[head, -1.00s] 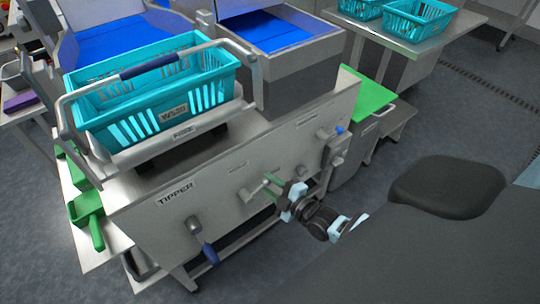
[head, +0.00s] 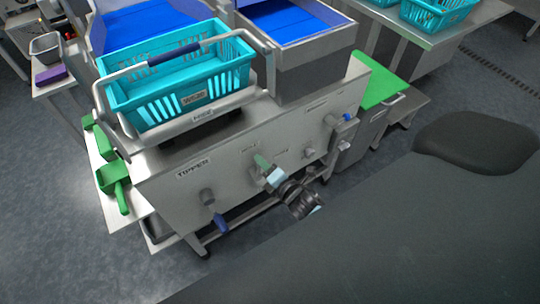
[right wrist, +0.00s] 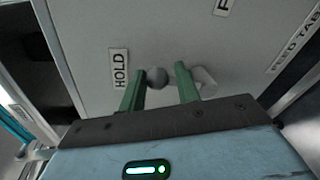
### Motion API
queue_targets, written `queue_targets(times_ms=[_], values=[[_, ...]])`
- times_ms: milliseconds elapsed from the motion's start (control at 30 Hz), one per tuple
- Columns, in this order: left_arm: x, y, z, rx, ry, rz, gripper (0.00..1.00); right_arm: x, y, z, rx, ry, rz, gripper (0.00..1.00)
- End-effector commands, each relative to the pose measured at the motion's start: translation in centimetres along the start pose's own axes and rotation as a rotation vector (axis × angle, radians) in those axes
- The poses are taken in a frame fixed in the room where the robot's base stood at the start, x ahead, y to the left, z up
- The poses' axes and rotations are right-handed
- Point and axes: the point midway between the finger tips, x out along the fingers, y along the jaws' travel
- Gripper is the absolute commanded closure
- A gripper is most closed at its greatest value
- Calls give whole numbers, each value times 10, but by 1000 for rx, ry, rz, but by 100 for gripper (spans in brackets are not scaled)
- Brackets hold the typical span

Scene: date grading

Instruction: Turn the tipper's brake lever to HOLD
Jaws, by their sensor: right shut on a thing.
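The tipper's front panel (head: 165,195) faces me, with a TIPPER label at its left. My right gripper (head: 264,163) is at the middle of this panel, its green fingers below a small label. In the right wrist view the gripper (right wrist: 160,90) has its fingers shut around the brake lever's round grey knob (right wrist: 157,77). The HOLD label (right wrist: 119,68) is close beside the knob, on the left. A paler grey cylinder (right wrist: 206,80) shows partly behind the right finger. The rest of the lever is hidden by the fingers. My left gripper is not in view.
A turquoise basket (head: 135,117) sits in the tipper's cradle above the panel. A blue-handled lever (head: 220,221) hangs at the panel's left; a blue-knobbed one (head: 347,117) is at the right. A green-topped stand (head: 385,83) adjoins the right end. Dark floor lies in front.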

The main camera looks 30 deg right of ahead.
Motion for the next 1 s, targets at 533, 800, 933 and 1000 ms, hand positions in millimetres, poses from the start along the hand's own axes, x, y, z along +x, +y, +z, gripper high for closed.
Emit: queue_targets(times_ms=[533,800,933,1000], values=[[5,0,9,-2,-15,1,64,0,6,-22,-197,-24,-24,100],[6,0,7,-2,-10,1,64,-1,4,-24,-204,-22,-31,100],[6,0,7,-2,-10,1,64,-2,3,-24,-204,-22,-33,100],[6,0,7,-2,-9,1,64,-2,2,-24,-204,-22,-34,67]])
